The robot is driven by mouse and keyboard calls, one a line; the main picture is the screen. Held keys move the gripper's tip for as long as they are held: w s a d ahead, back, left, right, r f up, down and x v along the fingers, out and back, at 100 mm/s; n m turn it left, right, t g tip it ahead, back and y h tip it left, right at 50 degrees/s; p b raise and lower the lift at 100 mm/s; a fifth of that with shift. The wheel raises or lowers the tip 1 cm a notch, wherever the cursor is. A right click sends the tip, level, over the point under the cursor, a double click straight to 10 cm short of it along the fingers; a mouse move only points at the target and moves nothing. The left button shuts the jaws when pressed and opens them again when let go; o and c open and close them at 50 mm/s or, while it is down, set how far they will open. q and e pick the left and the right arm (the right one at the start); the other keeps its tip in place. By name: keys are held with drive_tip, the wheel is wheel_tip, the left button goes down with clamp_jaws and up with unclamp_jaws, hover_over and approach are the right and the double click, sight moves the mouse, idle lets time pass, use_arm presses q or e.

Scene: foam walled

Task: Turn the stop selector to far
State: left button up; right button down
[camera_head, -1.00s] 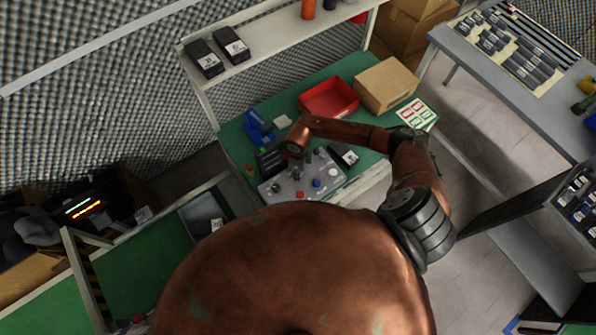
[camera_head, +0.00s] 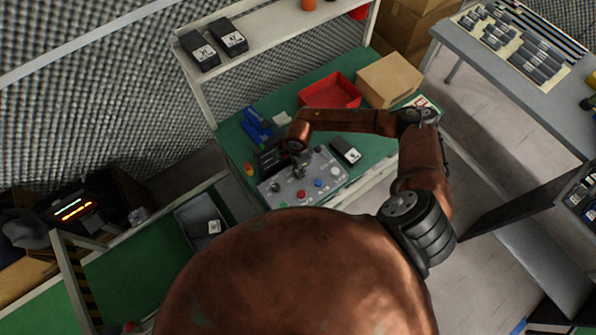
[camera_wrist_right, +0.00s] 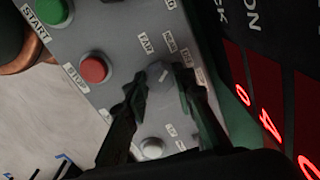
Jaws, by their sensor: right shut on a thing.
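The grey control panel (camera_head: 322,164) lies on the green bench top in the head view. In the right wrist view the panel (camera_wrist_right: 112,42) fills the middle, with a green START button (camera_wrist_right: 50,10) and a red STOP button (camera_wrist_right: 94,69). A light grey stop selector (camera_wrist_right: 157,72) sits between my right gripper's fingers (camera_wrist_right: 160,88), which are shut on it. In the head view my right gripper (camera_head: 300,168) is down on the panel's back part and hides the selector. My left gripper is not in view.
A red tray (camera_head: 330,91), a cardboard box (camera_head: 389,80) and a black box (camera_head: 346,150) lie on the bench around the panel. In the right wrist view a red digit display (camera_wrist_right: 265,110) is close at the right. A white round button (camera_wrist_right: 152,147) is below the selector.

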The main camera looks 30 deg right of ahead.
drive_tip(key=n+b, duration=0.4)
drive_tip(key=n, duration=0.2)
drive_tip(key=shift+f, duration=0.15)
use_arm(q)
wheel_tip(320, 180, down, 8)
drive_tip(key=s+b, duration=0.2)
drive_tip(key=b, duration=0.1)
use_arm(e)
drive_tip(key=shift+n, duration=2.5)
drive_tip(key=c, duration=1.6)
unclamp_jaws()
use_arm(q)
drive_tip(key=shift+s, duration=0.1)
use_arm(e)
drive_tip(key=shift+r, duration=0.3)
wheel_tip(320, 180, up, 12)
drive_tip(key=shift+f, duration=0.15)
